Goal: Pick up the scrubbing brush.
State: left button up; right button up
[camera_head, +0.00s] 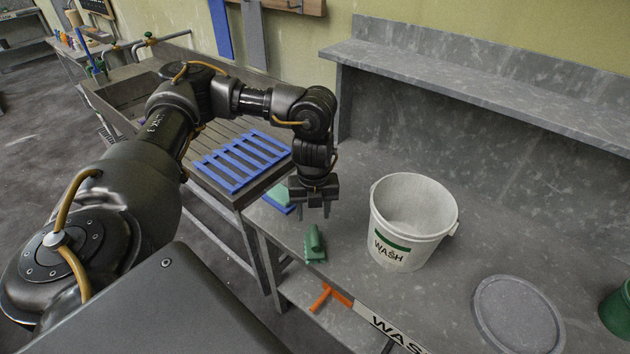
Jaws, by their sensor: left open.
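A small green scrubbing brush (314,243) lies on the grey bench near its front left edge. My left gripper (313,210) points down above and just behind the brush, with its two fingers apart and nothing between them. The fingers look clear of the brush, though the exact height is hard to tell. My right gripper is out of the picture.
A white pail (411,219) marked WASH stands right of the brush. A round grey lid (518,315) lies further right, near a green container (617,309). A blue rack (243,160) sits left. An orange-handled thing (328,296) shows below the bench edge.

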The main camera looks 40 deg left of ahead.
aim_at(315, 233)
pick_arm(q)
notch_tip(315, 233, down, 5)
jog(key=shift+f+p, duration=0.2)
jog(key=shift+p, duration=0.15)
jog(key=shift+d+f+p, duration=0.1)
jog(key=shift+f+p, duration=0.3)
notch_tip(315, 233, down, 4)
jog(key=shift+r+p, duration=0.15)
jog(key=shift+p, duration=0.45)
jog(key=shift+f, duration=0.35)
jog(key=shift+c, duration=0.2)
grip_shut()
jog(key=shift+w+r, duration=0.1)
jog(key=shift+r, duration=0.05)
